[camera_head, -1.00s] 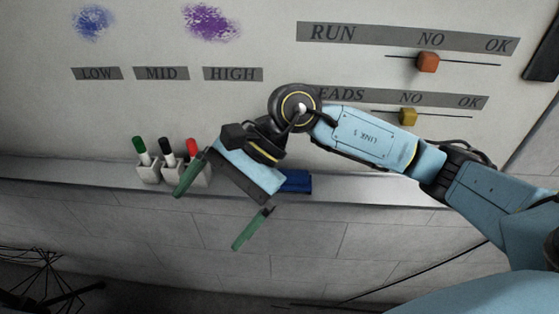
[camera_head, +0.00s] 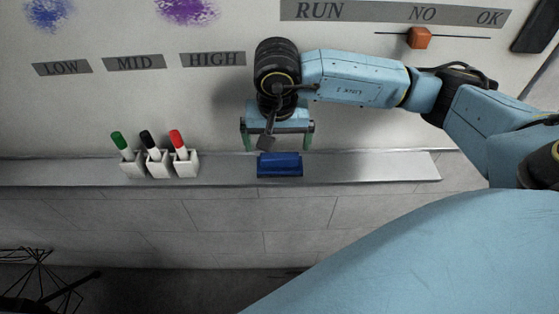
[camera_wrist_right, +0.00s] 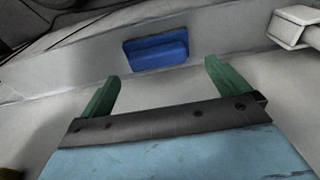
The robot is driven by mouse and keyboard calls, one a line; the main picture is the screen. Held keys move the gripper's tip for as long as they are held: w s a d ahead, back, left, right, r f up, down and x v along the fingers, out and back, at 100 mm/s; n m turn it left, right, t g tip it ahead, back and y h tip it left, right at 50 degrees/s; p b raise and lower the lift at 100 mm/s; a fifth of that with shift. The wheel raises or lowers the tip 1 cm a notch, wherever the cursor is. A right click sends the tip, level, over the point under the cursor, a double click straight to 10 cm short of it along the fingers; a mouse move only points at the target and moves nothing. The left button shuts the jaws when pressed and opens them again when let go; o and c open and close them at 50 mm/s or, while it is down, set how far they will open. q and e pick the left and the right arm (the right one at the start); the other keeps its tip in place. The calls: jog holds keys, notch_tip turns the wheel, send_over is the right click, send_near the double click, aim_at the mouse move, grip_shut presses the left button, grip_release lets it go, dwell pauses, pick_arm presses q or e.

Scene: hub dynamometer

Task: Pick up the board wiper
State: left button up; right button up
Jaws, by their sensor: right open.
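The board wiper (camera_head: 280,165) is a blue block lying on the grey ledge (camera_head: 400,166) below the whiteboard. It also shows in the right wrist view (camera_wrist_right: 156,52), ahead of the fingers and roughly between their lines. My right gripper (camera_head: 279,140) has green fingers and is open and empty. In the head view it is just above and behind the wiper, near the board face. In the wrist view the right gripper (camera_wrist_right: 160,78) appears apart from the wiper. My left gripper is not in view.
Green, black and red markers in white holders (camera_head: 158,162) stand on the ledge left of the wiper. The whiteboard (camera_head: 130,95) rises behind, with an orange slider (camera_head: 420,38) at upper right. The ledge between holders and wiper is clear.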

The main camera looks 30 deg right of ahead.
aim_at(279, 156)
jog(key=f, duration=0.1)
jog(key=f+p, duration=0.1)
jog(key=f, duration=0.1)
jog(key=d+f+p, duration=0.1)
jog(key=shift+w+f, duration=0.25)
jog(key=shift+f, duration=0.15)
jog(key=shift+w+f, duration=0.1)
jog(key=shift+f, duration=0.2)
jog(key=c, duration=0.9)
jog(key=shift+c, duration=0.2)
notch_tip(279, 156, up, 10)
jog(key=b, duration=0.2)
jog(key=o, duration=0.4)
jog(key=shift+c, duration=1.4)
